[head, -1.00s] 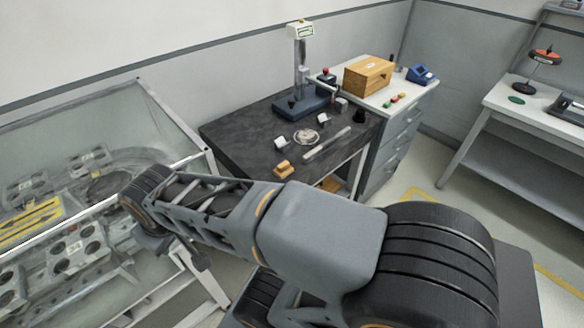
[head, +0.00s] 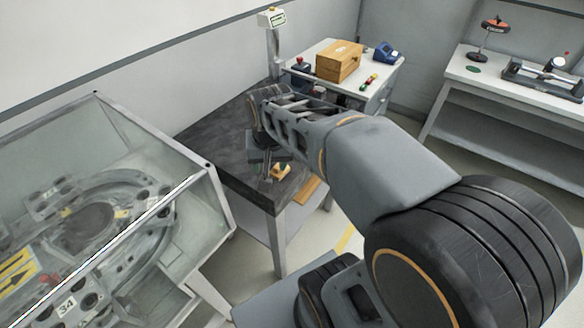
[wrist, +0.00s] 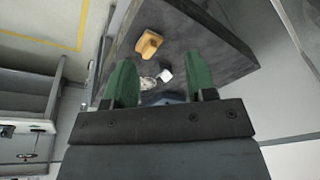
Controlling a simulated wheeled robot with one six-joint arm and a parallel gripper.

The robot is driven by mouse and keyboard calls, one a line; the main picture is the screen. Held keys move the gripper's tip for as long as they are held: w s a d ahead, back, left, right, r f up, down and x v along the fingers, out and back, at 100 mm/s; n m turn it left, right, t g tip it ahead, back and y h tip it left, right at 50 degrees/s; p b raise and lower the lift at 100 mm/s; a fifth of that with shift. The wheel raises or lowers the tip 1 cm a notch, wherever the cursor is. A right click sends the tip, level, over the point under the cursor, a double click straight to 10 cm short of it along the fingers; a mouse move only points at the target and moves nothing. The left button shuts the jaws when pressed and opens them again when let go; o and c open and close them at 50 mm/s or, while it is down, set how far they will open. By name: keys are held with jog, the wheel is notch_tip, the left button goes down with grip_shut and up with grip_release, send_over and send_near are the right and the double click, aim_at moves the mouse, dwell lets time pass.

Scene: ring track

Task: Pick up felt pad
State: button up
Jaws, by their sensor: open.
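No thing is plainly recognisable as the felt pad. My gripper (wrist: 160,82) is open and empty, with two green fingers apart in the wrist view. In the head view my gripper (head: 266,165) hangs over the front of the dark table, beside a tan block (head: 281,171). In the wrist view the tan block (wrist: 148,44) lies beyond the fingers, with a white cube (wrist: 165,74) and a round metal piece (wrist: 149,82) between them. My arm hides much of the tabletop.
The dark table (head: 215,149) stands in the middle. A glass-sided case (head: 150,150) with a ring track is at left. A white cabinet (head: 376,84) behind carries a wooden box (head: 339,61). The right bench (head: 452,70) holds a lamp-like stand (head: 490,38). Floor is open between them.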

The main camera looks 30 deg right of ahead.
jog(key=w+d+m+g, duration=0.2)
jog(key=w+d+m, duration=0.55)
jog(key=w, duration=0.25)
jog(key=m, duration=0.1)
send_near(275, 173)
jog(key=d, duration=0.1)
jog(key=w+d+f, duration=0.1)
jog(key=shift+w+d+f, duration=0.1)
jog(key=shift+d+f, duration=0.25)
jog(key=shift+f, duration=3.2)
jog(key=shift+c, duration=0.3)
jog(key=c, duration=0.5)
